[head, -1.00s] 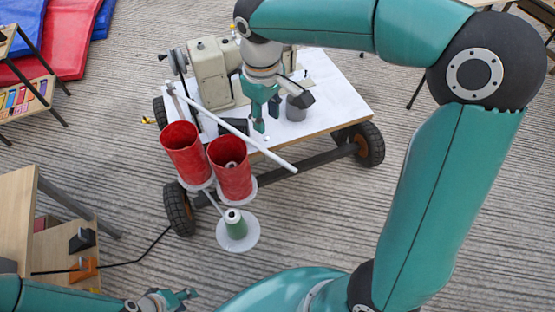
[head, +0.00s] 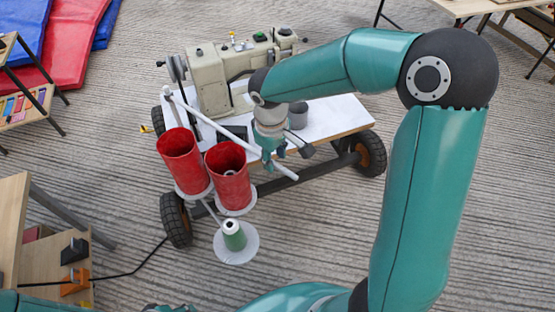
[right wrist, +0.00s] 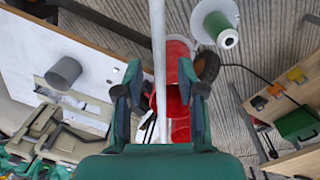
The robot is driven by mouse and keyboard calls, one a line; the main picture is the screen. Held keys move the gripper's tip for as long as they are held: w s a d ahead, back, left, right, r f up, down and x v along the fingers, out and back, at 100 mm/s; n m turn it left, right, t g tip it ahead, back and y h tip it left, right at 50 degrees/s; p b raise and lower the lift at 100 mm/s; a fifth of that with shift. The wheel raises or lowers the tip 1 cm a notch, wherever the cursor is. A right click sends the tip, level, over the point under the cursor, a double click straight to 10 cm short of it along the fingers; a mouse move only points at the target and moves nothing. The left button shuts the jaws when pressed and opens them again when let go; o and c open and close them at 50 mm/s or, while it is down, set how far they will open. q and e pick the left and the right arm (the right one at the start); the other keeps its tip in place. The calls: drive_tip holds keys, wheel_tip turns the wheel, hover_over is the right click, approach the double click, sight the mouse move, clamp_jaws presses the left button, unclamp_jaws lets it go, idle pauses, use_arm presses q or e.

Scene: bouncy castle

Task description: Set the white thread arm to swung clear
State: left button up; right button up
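The white thread arm (head: 220,129) is a long thin white rod on the sewing machine cart. It slants from the upper left, by the machine, over the two red cans to a free end at the lower right. My right gripper (head: 272,163) is at the rod near that free end. In the right wrist view the rod (right wrist: 158,45) runs between the two spread fingers of my right gripper (right wrist: 160,95), with gaps at both sides. My left gripper (head: 168,308) shows only as a sliver at the bottom edge, so its fingers cannot be judged.
A beige sewing machine (head: 208,85) and a grey cup (head: 298,117) stand on the white cart top (head: 335,112). Two red cans (head: 179,160) and a green thread spool (head: 233,234) sit at the cart's front. A wooden shelf (head: 12,215) is at left; floor right of the cart is clear.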

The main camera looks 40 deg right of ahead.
drive_tip(key=shift+f, duration=0.8)
drive_tip(key=shift+c, duration=0.2)
clamp_jaws()
